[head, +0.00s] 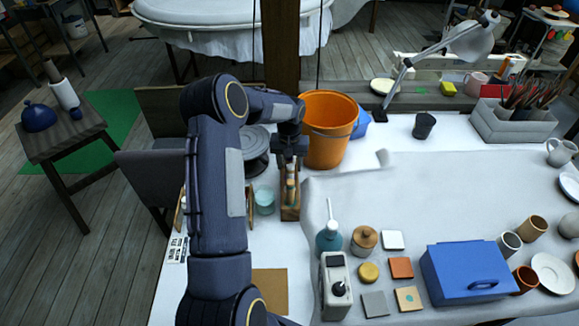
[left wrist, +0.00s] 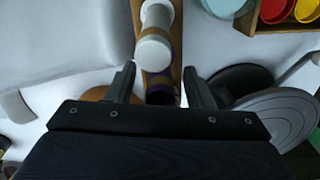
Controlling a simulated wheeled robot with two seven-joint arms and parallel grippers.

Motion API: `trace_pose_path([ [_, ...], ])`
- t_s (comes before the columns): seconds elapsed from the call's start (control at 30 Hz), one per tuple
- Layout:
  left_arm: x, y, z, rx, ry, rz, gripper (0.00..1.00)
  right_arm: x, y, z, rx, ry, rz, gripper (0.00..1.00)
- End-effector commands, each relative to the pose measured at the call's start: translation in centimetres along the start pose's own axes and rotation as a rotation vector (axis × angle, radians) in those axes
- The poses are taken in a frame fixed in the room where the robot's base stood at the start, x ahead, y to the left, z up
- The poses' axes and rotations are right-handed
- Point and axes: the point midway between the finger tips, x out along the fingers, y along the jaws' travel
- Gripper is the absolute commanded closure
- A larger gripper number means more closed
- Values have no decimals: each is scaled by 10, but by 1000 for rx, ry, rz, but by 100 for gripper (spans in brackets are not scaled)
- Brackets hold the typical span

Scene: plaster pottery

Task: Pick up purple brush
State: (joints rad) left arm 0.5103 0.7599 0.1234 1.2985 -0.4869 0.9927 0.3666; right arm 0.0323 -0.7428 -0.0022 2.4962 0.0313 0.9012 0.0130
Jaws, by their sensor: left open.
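My left gripper (head: 290,153) hangs over the back end of a narrow wooden box (head: 290,213) on the white table, its fingers pointing down. In the left wrist view my left gripper (left wrist: 159,70) is open, with a finger on each side of the box. A dark purple piece (left wrist: 160,84), perhaps the purple brush, shows between the fingers, apart from both. Pale round-ended items (left wrist: 152,52) in the box partly cover it. The purple piece cannot be made out in the head view. My right gripper is not in view.
An orange bucket (head: 328,130) stands close to the right of my gripper. A grey turntable (head: 254,142) is behind left and a glass cup (head: 264,200) is left of the box. A teal bottle (head: 329,236) stands in front right. The cloth-covered middle is mostly clear.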

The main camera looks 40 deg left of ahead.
Motion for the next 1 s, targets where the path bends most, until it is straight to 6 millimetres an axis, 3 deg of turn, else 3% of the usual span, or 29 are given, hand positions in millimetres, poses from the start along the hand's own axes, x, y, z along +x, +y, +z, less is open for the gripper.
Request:
trace_pose_path([
  [0.13,14,0,1,1,-1,-1,53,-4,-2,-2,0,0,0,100],
  [0.37,16,0,0,0,1,0,53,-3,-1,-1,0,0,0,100],
  [0.73,16,0,0,1,1,0,99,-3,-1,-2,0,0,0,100],
  [1.0,15,0,0,1,1,0,100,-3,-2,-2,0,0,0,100],
])
